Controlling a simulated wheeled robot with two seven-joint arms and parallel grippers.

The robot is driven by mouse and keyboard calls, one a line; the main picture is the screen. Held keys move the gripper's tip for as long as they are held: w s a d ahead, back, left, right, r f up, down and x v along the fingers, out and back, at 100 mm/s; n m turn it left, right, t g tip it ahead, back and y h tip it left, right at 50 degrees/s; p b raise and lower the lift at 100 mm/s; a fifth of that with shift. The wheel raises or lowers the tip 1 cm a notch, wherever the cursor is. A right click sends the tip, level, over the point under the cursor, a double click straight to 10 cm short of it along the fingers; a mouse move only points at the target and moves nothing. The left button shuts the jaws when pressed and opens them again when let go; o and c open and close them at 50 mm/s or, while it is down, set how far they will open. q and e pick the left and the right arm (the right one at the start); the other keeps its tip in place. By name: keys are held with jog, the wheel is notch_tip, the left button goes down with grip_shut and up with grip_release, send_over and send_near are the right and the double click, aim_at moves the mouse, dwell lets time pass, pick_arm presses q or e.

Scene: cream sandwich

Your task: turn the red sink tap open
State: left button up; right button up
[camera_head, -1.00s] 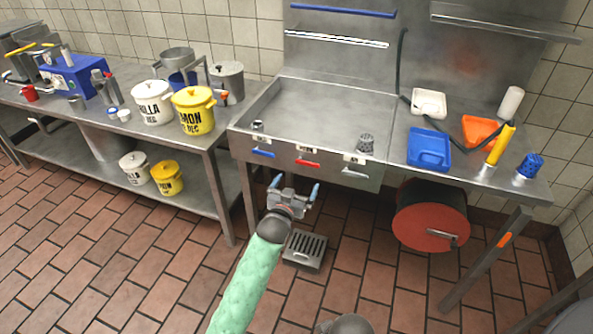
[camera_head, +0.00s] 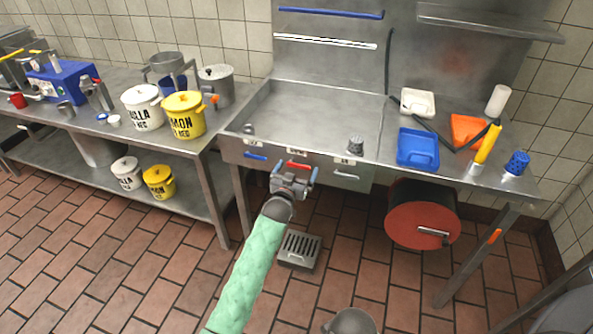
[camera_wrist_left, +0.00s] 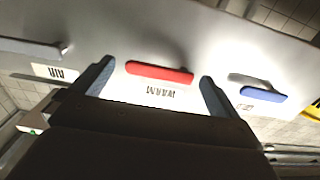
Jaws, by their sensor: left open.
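The red tap handle (camera_head: 298,165) is a short bar on the front panel of the steel sink (camera_head: 310,110), between a blue handle (camera_head: 255,156) and a grey one (camera_head: 346,175). My left gripper (camera_head: 295,168) is open in front of the panel, directly at the red handle. In the left wrist view, the red handle (camera_wrist_left: 160,72) lies level between the two spread fingers, with a gap on each side. A label reading WARM, upside down, is beside it. Whether the fingertips reach past the handle is unclear. My right gripper is out of view.
In the left wrist view, the blue handle (camera_wrist_left: 263,94) is just outside the right finger and the grey handle (camera_wrist_left: 30,48) is left of the left finger. A red drum (camera_head: 422,220) is under the counter. A floor drain (camera_head: 299,249) lies below.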

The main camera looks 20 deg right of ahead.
pick_arm(q)
jog(key=c, duration=1.4)
